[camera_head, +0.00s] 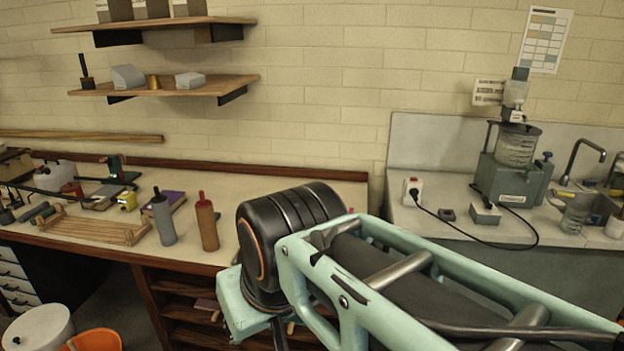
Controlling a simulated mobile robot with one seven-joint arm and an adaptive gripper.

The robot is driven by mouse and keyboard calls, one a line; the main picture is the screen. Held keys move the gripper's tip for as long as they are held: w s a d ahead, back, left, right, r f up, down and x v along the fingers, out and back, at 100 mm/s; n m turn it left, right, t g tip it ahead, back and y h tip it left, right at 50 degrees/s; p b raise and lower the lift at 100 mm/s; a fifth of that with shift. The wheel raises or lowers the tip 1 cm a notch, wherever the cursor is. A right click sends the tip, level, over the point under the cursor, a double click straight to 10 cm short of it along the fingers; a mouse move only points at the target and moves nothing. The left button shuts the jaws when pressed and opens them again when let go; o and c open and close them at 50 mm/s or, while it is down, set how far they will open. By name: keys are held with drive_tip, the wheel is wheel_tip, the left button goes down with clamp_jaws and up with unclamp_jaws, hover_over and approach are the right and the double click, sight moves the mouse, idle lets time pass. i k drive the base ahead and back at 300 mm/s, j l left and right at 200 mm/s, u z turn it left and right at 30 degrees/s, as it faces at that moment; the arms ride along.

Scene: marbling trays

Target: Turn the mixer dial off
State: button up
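The mixer (512,178) appears to be the grey machine with a clear jar, standing on the grey counter at the right. A small grey box (485,212) sits in front of it. I cannot make out a dial or its setting at this size. My mint-green and black arm crosses the lower middle and right of the picture, in front of the counter's near side. My gripper is not in view.
A black cord runs from a wall-side socket box (413,190) across the grey counter (455,233). A tap (584,158), a jar (575,216) and a cup (614,227) stand at the right. Bottles (207,222) and a wooden rack (95,230) occupy the left bench.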

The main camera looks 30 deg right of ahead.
sight(489, 205)
drive_tip(key=z, duration=2.2)
drive_tip(key=i, duration=0.8)
drive_tip(key=i+l+u, duration=0.1)
drive_tip(key=i, duration=0.75)
drive_tip(key=i+l+u, duration=0.1)
drive_tip(key=i, duration=0.7)
drive_tip(key=k+l, duration=0.15)
